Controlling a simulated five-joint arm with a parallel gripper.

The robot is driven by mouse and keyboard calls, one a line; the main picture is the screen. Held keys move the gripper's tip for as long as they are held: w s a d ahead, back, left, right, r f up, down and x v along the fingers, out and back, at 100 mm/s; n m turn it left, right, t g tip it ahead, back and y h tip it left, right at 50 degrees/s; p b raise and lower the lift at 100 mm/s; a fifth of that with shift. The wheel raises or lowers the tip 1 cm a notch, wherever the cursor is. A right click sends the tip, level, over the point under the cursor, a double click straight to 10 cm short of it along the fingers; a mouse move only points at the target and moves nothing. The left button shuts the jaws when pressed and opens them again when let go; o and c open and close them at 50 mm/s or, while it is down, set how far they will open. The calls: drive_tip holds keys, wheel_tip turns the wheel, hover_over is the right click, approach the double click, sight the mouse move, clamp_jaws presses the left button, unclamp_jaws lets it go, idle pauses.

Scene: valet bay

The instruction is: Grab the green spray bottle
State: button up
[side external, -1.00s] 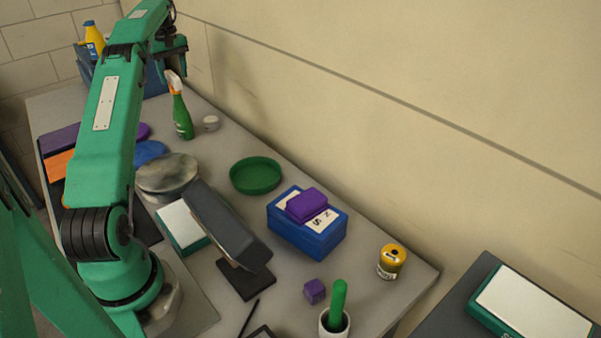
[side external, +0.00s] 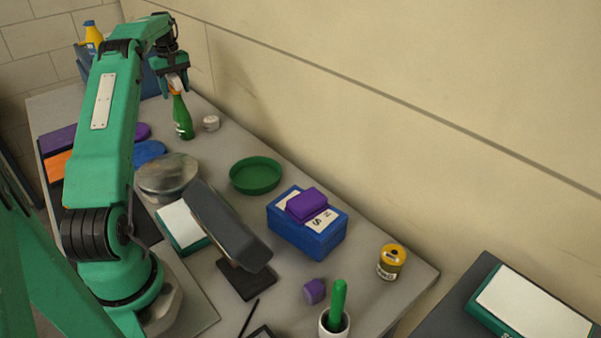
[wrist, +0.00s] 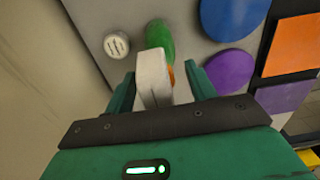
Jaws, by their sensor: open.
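The green spray bottle (side external: 182,119) stands upright on the far part of the table in the side view, with a white and orange spray head. In the wrist view its white head (wrist: 153,77) is between my two fingers, with the green body (wrist: 160,37) beyond it. My gripper (side external: 172,85) is open, pointing down at the top of the bottle, with a finger on each side of the head. A gap shows on the right side of the head in the wrist view; on the left the finger is very near, and I cannot tell if it touches.
A small white round container (side external: 211,123) stands close to the bottle's right. A blue disc (side external: 150,152), a silver round tin (side external: 167,174) and a green dish (side external: 256,175) lie nearer. A blue crate with a yellow bottle (side external: 93,38) is behind. The wall runs along the right.

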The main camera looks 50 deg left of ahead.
drive_tip(key=shift+f, duration=0.2)
drive_tip(key=shift+c, duration=0.2)
clamp_jaws()
drive_tip(key=shift+r, duration=0.1)
